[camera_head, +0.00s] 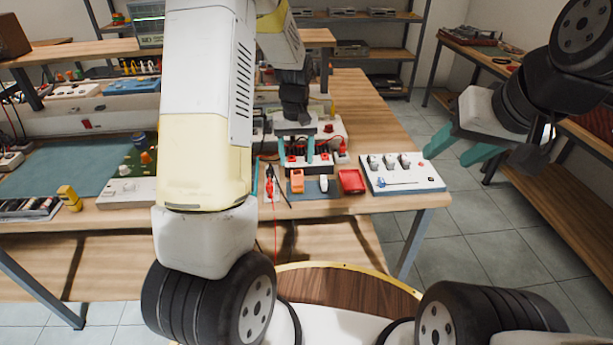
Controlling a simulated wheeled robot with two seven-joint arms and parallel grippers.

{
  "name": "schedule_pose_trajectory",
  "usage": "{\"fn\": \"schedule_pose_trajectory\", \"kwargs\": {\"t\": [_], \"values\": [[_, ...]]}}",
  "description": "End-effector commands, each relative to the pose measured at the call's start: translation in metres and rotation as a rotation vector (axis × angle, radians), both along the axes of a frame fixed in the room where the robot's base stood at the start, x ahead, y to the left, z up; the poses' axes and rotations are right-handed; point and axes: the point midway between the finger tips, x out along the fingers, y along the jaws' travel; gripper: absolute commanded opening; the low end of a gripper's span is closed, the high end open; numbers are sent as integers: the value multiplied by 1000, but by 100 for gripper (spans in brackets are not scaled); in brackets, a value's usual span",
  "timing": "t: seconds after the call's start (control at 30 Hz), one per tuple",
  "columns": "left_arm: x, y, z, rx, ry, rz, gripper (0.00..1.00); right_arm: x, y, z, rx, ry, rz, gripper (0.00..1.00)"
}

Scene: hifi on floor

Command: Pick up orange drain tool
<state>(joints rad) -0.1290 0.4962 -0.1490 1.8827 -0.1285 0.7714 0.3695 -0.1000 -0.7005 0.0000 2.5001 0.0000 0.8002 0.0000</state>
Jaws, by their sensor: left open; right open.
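A small orange object (297,181) lies near the front edge of the workbench, on a dark patch; it is the best match for the orange drain tool, but it is too small to tell its exact form. My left gripper (296,156) points down over the bench just behind it, with its teal fingers apart and nothing clearly between them. My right gripper (459,152) is open and empty, out over the floor to the right of the bench.
A red tray (352,181) and a white panel with knobs (402,173) sit right of the orange object. Thin red and black leads (271,184) lie left of it. A power strip (309,160) lies behind. A teal mat (60,168) covers the left bench.

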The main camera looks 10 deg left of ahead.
Motion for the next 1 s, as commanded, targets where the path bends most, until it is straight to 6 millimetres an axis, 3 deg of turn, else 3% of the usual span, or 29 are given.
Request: {"fn": "schedule_pose_trajectory", "kwargs": {"t": [0.6,0.9,1.0], "values": [[2,-1,-73,0,3,1,58,0,0,0,0,0,0,49],[2,-1,-79,-1,-1,1,58,0,0,0,0,0,0,49],[2,-1,-79,0,-1,1,40,0,0,0,0,0,0,49]]}}
